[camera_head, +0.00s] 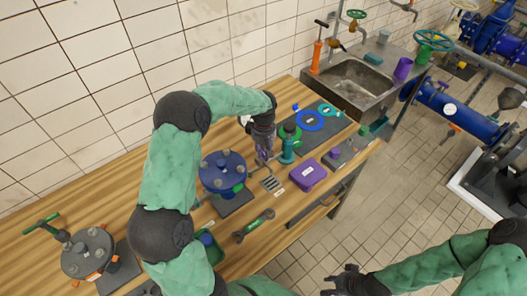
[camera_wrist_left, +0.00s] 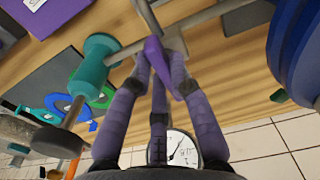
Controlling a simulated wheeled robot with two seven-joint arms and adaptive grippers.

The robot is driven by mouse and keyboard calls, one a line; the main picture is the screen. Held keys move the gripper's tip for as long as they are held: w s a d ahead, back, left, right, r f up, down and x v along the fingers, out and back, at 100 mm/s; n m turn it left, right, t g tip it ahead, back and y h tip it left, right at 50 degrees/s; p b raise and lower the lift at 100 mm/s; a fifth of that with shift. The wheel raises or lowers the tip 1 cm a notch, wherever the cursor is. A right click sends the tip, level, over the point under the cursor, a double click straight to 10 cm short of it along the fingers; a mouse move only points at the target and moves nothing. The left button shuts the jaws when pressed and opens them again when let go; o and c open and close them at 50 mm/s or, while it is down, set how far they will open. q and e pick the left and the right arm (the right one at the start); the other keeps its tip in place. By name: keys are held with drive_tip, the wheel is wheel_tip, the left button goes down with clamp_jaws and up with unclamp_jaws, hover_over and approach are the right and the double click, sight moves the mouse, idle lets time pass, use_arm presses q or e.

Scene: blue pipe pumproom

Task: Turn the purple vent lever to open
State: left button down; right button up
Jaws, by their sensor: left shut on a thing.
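The purple vent lever (camera_wrist_left: 157,62) sits on a grey pipe between the teal fitting and the blue flanged body in the left wrist view. My left gripper (camera_wrist_left: 160,75) is shut on the lever, with its fingers on both sides of it. In the head view my left gripper (camera_head: 262,152) points down at the pipe, and its fingers mostly hide the lever. My right gripper (camera_head: 343,281) is open and empty, low in the head view, away from the bench.
The blue flanged body (camera_head: 223,173) and teal fitting (camera_head: 288,150) flank the lever closely. A purple box (camera_head: 308,175), a wrench (camera_head: 254,226) and a grey flanged valve (camera_head: 88,254) are on the bench. A sink (camera_head: 357,82) stands behind. A round gauge (camera_wrist_left: 182,150) shows below the fingers.

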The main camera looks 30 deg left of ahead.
idle(0.4)
use_arm(q)
drive_tip(key=c, duration=1.1)
unclamp_jaws()
drive_tip(key=shift+c, duration=0.2)
wheel_tip(320, 180, up, 12)
